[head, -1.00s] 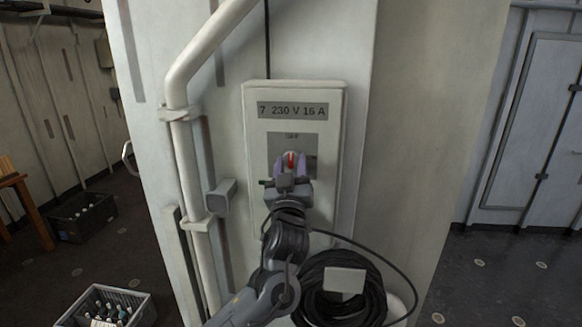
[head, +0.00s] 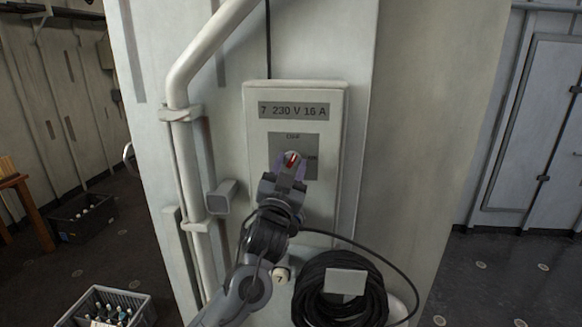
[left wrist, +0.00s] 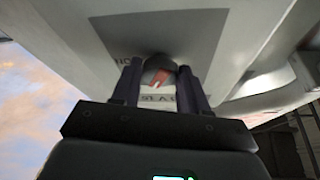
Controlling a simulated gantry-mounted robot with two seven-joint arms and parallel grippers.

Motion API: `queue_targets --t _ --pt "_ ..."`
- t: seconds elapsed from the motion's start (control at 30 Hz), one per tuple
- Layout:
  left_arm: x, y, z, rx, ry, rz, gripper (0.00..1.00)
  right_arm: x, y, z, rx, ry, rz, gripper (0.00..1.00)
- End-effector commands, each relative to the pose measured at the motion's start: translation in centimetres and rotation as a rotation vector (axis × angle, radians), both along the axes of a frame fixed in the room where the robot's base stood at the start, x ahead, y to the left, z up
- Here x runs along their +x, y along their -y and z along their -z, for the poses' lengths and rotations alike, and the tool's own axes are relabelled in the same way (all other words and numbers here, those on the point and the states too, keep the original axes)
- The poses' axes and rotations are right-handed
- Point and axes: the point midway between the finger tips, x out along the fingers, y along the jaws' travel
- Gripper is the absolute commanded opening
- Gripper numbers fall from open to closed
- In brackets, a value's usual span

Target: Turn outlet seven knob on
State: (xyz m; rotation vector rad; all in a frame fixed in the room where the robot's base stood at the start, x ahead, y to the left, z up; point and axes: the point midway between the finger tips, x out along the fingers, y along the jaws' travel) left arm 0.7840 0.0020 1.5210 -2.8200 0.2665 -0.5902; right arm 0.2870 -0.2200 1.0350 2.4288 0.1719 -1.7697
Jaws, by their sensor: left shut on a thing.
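The outlet seven box (head: 332,200) is a pale box on the wall, with a label (head: 293,110) reading "7 230 V 16 A". Its knob (head: 291,159), marked with red, sits on a grey plate (head: 310,143). The red mark tilts slightly to the right at its top. My left gripper (head: 289,168) reaches up from below, with its fingers around the knob and shut on it. In the left wrist view, the knob (left wrist: 158,72) sits between the two fingers, its red mark slanted. My right gripper is out of view.
A pipe (head: 182,150) runs down the left of the box. Crates with bottles stand on the floor at left, including a grey one (head: 140,305).

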Motion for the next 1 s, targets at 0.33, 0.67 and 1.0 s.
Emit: queue_targets --t 0.33,0.67,1.0 --pt "0.1 -0.5 -0.5 0.326 0.044 -0.002 0.13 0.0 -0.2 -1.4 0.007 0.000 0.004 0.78" --pt "0.1 -0.6 -0.7 0.638 0.084 -0.002 0.13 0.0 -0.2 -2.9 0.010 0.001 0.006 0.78" --pt "0.1 -0.7 -0.9 0.916 0.123 -0.003 0.13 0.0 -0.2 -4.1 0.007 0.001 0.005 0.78"
